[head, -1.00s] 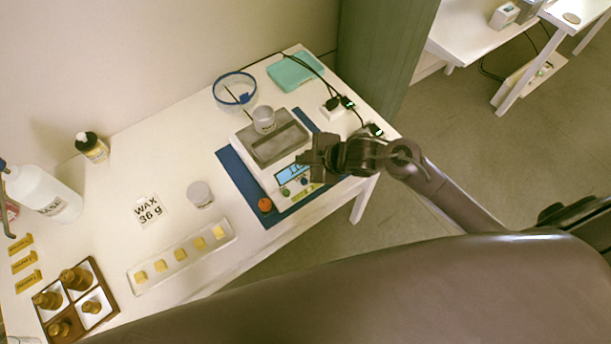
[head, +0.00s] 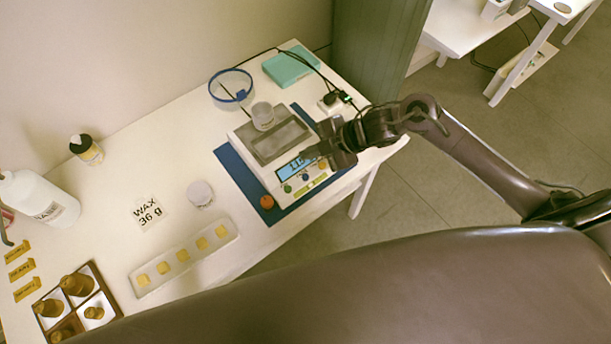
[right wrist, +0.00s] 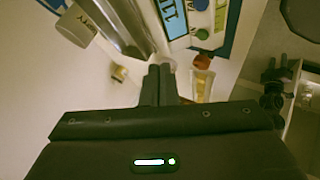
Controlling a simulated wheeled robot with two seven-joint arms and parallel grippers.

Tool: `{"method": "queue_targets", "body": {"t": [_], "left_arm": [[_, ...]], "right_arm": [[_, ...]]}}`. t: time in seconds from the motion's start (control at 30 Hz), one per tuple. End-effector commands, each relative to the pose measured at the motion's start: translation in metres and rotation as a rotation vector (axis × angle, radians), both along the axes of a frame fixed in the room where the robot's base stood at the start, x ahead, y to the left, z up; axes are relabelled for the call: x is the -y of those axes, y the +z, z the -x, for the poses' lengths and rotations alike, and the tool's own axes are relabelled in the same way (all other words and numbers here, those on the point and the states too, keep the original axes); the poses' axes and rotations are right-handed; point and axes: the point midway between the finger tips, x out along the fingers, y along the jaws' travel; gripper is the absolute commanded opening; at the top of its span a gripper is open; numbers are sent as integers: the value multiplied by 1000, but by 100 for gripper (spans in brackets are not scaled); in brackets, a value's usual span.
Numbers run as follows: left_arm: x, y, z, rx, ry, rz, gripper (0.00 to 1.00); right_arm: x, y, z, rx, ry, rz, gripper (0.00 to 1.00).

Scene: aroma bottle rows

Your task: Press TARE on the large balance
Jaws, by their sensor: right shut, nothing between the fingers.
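The large balance (head: 309,186) stands on a blue mat (head: 240,173) near the table's right end. It has a grey pan, a lit blue display (head: 296,168) and coloured buttons along its front. My right gripper (head: 306,155) is shut and empty, at the balance's right side by the display. In the right wrist view, its closed fingertips (right wrist: 160,70) are below the display (right wrist: 173,16) and left of a green button (right wrist: 202,34); contact cannot be told. My left gripper is not in view.
A blue-rimmed dish (head: 231,88), teal case (head: 289,66) and black plugs with cables (head: 335,100) are behind the balance. A jar (head: 200,194), wax tray (head: 184,259) and weights box (head: 75,300) are to the left.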

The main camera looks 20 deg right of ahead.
Motion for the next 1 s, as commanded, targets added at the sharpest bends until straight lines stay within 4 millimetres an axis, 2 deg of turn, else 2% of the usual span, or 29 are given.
{"method": "queue_targets", "body": {"t": [0.03,0.3,0.5,0.67,1.0], "left_arm": [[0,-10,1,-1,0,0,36],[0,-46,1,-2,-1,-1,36],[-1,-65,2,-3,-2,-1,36],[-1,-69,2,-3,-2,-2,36],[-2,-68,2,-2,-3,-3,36]], "right_arm": [[0,-10,0,-1,-1,0,0],[0,-49,0,-1,-1,0,0],[0,-72,0,-1,-1,1,0],[0,-79,0,0,0,0,0],[0,-78,0,0,0,0,0]]}}
